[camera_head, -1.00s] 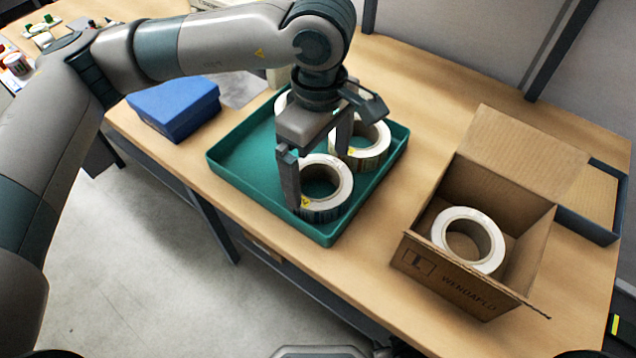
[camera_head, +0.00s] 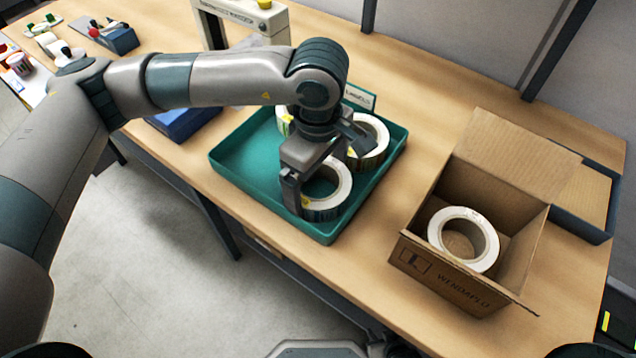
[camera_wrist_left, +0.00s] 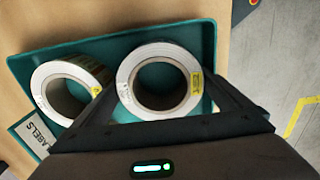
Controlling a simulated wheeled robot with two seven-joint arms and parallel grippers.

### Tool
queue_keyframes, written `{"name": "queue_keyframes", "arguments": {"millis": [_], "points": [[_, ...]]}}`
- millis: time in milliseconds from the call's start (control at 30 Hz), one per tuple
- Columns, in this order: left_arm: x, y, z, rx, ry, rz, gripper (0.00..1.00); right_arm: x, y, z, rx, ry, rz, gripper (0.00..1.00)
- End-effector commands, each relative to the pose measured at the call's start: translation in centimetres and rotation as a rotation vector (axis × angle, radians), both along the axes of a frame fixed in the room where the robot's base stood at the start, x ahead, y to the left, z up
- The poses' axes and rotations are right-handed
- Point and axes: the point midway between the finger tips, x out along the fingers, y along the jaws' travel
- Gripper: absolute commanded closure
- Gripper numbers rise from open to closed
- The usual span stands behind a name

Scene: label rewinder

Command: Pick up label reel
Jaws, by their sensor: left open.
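Several white label reels with yellow stickers lie in the green tray (camera_head: 240,160). My left gripper (camera_head: 312,195) is open and low over the tray, around the front reel (camera_head: 338,205), with one finger at its left outer side; the far finger is mostly hidden by the gripper body. In the left wrist view this reel (camera_wrist_left: 160,50) lies between the two open fingers (camera_wrist_left: 165,100). Another reel (camera_head: 373,140) lies behind it, and part of a further one (camera_head: 283,121) shows behind the arm. My right gripper is not in view.
An open cardboard box (camera_head: 440,275) at the right holds one reel (camera_head: 463,238). A blue box (camera_head: 185,124) stands left of the tray, and a grey machine (camera_head: 245,12) stands behind. Bare wooden table (camera_head: 420,110) lies between the tray and the cardboard box.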

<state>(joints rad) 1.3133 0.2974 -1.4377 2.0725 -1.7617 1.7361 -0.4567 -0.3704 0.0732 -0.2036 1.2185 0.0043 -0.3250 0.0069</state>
Motion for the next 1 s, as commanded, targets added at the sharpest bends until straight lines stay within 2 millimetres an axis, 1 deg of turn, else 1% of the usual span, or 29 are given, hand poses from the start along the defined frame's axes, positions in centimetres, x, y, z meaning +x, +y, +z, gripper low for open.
{"name": "queue_keyframes", "arguments": {"millis": [333, 367, 400, 500, 833, 1000], "points": [[0.0, 0.0, 0.0, 0.000, 0.000, 0.000, 0.03, 0.0, 0.0, 0.0, 0.000, 0.000, 0.000, 0.69], [0.0, 0.0, 0.0, 0.000, 0.000, 0.000, 0.10, 0.0, 0.0, 0.0, 0.000, 0.000, 0.000, 0.69], [0.0, 0.0, 0.0, 0.000, 0.000, 0.000, 0.20, 0.0, 0.0, 0.0, 0.000, 0.000, 0.000, 0.69], [0.0, 0.0, 0.0, 0.000, 0.000, 0.000, 0.40, 0.0, 0.0, 0.0, 0.000, 0.000, 0.000, 0.69], [0.1, 0.0, 0.4, 0.000, -0.002, 0.000, 0.40, 0.0, 0.0, -0.1, 0.000, 0.003, -0.001, 0.69], [0.1, -0.1, 1.8, -0.002, -0.003, 0.000, 0.40, -0.3, -0.2, -0.6, -0.005, 0.026, -0.003, 0.69]]}}
